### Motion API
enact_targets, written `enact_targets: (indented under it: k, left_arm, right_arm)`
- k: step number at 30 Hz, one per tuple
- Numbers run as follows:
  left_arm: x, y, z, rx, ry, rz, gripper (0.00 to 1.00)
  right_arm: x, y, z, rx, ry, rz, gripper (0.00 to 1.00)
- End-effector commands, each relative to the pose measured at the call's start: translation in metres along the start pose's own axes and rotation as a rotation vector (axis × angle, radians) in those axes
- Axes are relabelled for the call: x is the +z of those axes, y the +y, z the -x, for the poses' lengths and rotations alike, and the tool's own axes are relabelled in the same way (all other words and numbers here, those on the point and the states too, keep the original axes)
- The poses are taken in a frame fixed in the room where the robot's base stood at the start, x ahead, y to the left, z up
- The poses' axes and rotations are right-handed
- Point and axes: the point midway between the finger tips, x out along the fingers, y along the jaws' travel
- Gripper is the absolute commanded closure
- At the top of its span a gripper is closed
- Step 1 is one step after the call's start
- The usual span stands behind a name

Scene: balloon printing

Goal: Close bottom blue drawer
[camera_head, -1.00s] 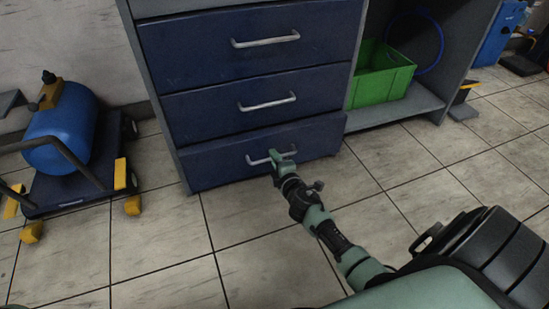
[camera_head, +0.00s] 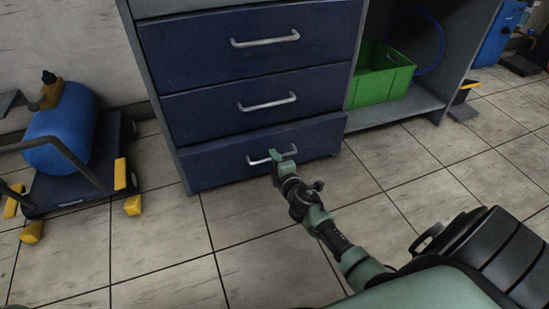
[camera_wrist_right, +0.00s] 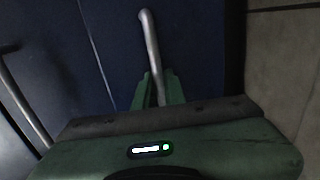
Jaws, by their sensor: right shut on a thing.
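The bottom blue drawer (camera_head: 222,165) is the lowest of the cabinet's dark blue drawers. Its front stands slightly forward of the drawers above, so it looks a little open. My right gripper (camera_head: 277,155) is at the drawer's metal bar handle (camera_head: 258,161) and shut on it. In the right wrist view, the handle (camera_wrist_right: 149,45) runs down between the green fingers of the gripper (camera_wrist_right: 159,88). The fingers hide part of the handle. My left gripper is in neither view.
The drawers above (camera_head: 240,95) look shut. A green crate (camera_head: 378,78) sits on the cabinet's low shelf at right. A cart with a blue tank (camera_head: 62,130) stands on the left. The tiled floor (camera_head: 160,245) before the drawers is clear.

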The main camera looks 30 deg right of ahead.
Motion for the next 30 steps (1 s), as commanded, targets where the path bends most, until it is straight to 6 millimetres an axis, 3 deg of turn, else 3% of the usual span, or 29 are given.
enact_targets:
  k: [5, 14, 23, 24, 25, 30]
  left_arm:
    - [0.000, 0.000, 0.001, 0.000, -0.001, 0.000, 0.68]
    - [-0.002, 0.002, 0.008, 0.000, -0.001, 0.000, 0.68]
    - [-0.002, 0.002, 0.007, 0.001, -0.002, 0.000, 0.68]
    - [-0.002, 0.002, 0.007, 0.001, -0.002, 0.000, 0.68]
    - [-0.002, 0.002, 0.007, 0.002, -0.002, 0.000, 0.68]
    - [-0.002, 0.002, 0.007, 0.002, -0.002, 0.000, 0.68]
  right_arm:
    - [-0.001, -0.001, -0.001, -0.001, 0.001, 0.000, 1.00]
    - [-0.001, 0.006, -0.038, 0.000, 0.001, 0.001, 1.00]
    - [0.000, 0.008, -0.040, 0.001, 0.000, 0.000, 1.00]
    - [0.000, 0.009, -0.040, 0.001, 0.000, 0.000, 0.78]
    - [0.000, 0.009, -0.040, 0.001, 0.000, 0.000, 0.70]
    - [0.000, 0.009, -0.040, 0.003, 0.000, 0.000, 0.68]
